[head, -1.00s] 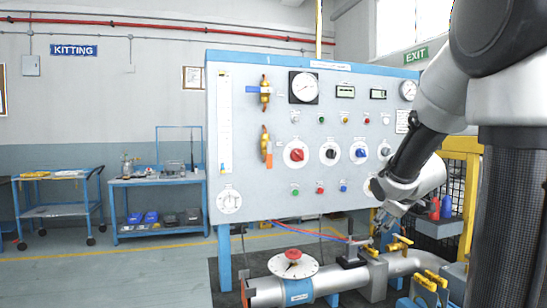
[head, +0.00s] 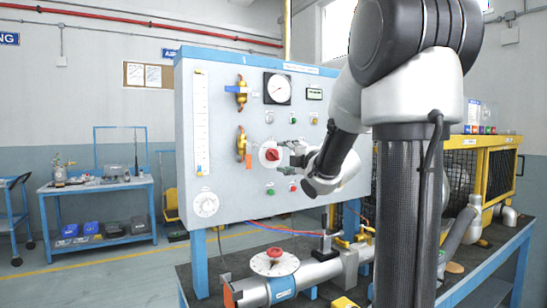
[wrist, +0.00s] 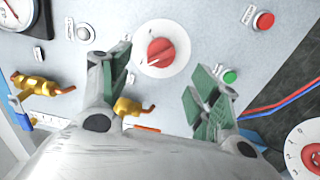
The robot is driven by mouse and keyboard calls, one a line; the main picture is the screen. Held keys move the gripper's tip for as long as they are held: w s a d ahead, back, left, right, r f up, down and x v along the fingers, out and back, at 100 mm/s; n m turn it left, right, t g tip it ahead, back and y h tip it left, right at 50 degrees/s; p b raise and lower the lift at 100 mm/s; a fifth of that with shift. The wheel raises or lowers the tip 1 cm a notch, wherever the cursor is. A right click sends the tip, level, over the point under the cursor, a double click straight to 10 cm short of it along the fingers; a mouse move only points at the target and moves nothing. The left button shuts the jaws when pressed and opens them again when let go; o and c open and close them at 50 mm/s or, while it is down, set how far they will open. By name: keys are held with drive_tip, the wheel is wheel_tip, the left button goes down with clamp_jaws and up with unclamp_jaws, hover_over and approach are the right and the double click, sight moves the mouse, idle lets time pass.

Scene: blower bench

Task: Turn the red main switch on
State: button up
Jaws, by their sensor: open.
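The red main switch (head: 271,154) is a red knob on a round white plate on the grey-white panel (head: 225,120). The fingers appear apart from the knob. My arm hides the panel's right part in the head view.
Close by are a green button (wrist: 229,76), a red button (wrist: 265,20) and brass valves (wrist: 42,84). A gauge (head: 278,88) is above. Below the panel, a pipe carries a white dial with a red knob (head: 274,262).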

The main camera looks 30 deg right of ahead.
sight(275, 155)
drive_tip(key=w, duration=0.7)
drive_tip(key=shift+w+a+f, duration=0.1)
drive_tip(key=c, duration=1)
